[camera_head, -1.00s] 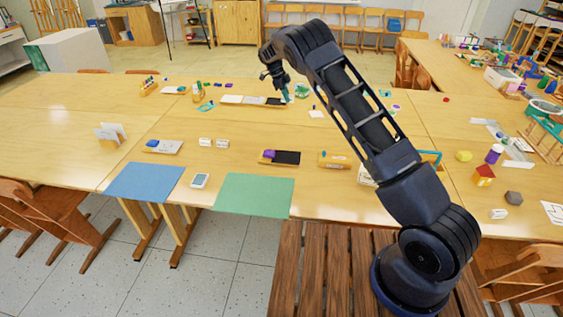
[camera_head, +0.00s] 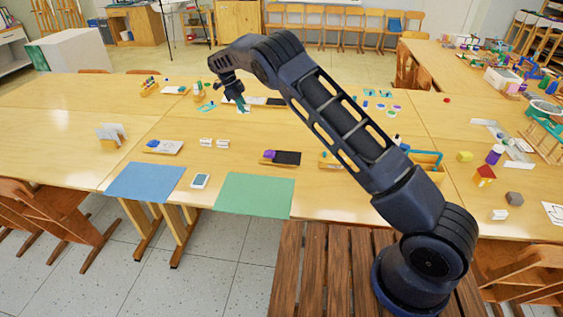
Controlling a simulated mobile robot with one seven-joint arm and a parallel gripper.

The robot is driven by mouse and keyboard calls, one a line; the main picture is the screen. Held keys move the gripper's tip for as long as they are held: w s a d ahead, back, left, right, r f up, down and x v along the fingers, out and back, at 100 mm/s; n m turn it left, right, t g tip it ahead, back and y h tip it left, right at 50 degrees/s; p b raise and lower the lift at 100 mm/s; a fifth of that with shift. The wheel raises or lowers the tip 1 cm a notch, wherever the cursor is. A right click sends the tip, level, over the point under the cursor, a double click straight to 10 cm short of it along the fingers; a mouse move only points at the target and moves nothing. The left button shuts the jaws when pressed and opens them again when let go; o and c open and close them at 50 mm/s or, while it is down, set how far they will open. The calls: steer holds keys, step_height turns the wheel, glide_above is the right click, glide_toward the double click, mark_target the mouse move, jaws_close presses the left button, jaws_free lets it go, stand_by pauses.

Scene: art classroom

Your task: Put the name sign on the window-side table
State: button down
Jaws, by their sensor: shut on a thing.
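My gripper (camera_head: 238,98) is over the back middle of the long wooden table (camera_head: 60,152), pointing down. It is shut on a small teal-and-white thing (camera_head: 242,106) at its tips. The thing is too small to read, and I cannot tell whether it is the name sign or whether it touches the table. White cards stand in a wooden holder (camera_head: 112,136) at the left, and two small white cards (camera_head: 213,142) stand near the middle. Another table (camera_head: 455,70) is at the back right. No window shows, so I cannot tell which table is window-side.
A blue mat (camera_head: 145,181) and a green mat (camera_head: 254,195) lie along the front edge. A tray with a purple block (camera_head: 280,157) is behind the green mat. The right side is crowded with blocks and a teal-handled box (camera_head: 426,160). The table's left part is mostly clear.

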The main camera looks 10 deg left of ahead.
mark_target(249, 149)
steer(key=shift+s+a+f, duration=0.15)
step_height(249, 149, down, 20)
steer(key=shift+r, duration=0.15)
stand_by(0.4)
steer(key=c, duration=1.3)
jaws_free()
steer(key=shift+o, duration=0.2)
steer(key=v, duration=1.2)
steer(key=shift+r, duration=0.1)
